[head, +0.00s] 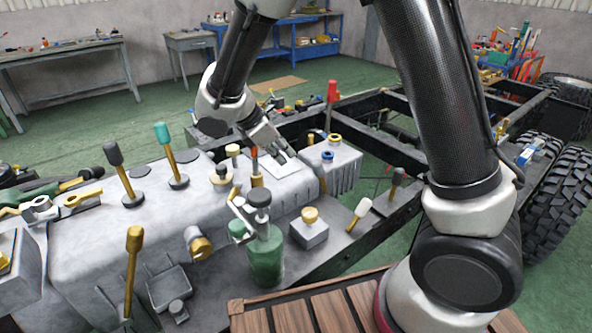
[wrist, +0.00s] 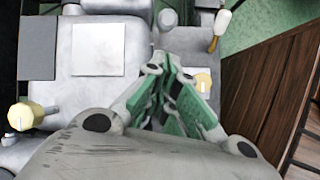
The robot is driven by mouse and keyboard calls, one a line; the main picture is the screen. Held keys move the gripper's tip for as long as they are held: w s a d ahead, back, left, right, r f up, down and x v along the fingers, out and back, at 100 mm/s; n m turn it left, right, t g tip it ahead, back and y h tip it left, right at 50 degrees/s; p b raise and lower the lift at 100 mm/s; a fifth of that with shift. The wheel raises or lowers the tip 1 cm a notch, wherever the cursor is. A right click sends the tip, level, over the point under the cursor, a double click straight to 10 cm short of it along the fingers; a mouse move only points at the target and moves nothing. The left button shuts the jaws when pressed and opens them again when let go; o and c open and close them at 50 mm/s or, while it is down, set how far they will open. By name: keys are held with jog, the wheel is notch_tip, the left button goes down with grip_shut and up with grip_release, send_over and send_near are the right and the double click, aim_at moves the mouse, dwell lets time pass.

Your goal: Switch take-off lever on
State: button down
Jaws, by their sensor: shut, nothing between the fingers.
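Several levers stand on the chassis, and no label shows which one is the take-off lever. In the head view there is a grey-knobbed lever (head: 113,154), a teal-knobbed lever (head: 163,135), a yellow-topped lever (head: 134,240), a red-knobbed lever (head: 332,92), a short white-handled lever (head: 361,211) and a short dark-handled lever (head: 397,178). My gripper (head: 284,153) is over the grey housing, near its flat pale plate, apart from these levers. In the wrist view my gripper (wrist: 172,97) is shut and empty, its green pads together. A white-handled lever (wrist: 221,22) shows beyond it, at upper right.
A green bottle-like part (head: 266,258) and a small yellow-knobbed box (head: 309,229) stand in front. A brown slatted deck (head: 335,308) lies at the near edge. Black frame rails (head: 385,148) and a tyre (head: 553,190) are at right. Workbenches (head: 65,62) stand behind.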

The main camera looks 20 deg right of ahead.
jog(key=shift+s+n, duration=0.1)
jog(key=shift+n, duration=0.3)
jog(key=x, duration=1)
jog(key=w+d+r+y, duration=0.1)
jog(key=d+y, duration=0.1)
jog(key=w+d+r+g+y, duration=0.1)
jog(key=d, duration=0.1)
jog(key=w+d+r+g+y, duration=0.1)
jog(key=d+y, duration=0.1)
jog(key=shift+d+r+y, duration=0.15)
jog(key=shift+d+y, duration=0.15)
jog(key=shift+w+d+r, duration=0.1)
jog(key=shift+w+d, duration=0.15)
jog(key=shift+d, duration=0.45)
jog(key=shift+w+d, duration=0.3)
jog(key=shift+d, duration=0.45)
jog(key=shift+d, duration=0.1)
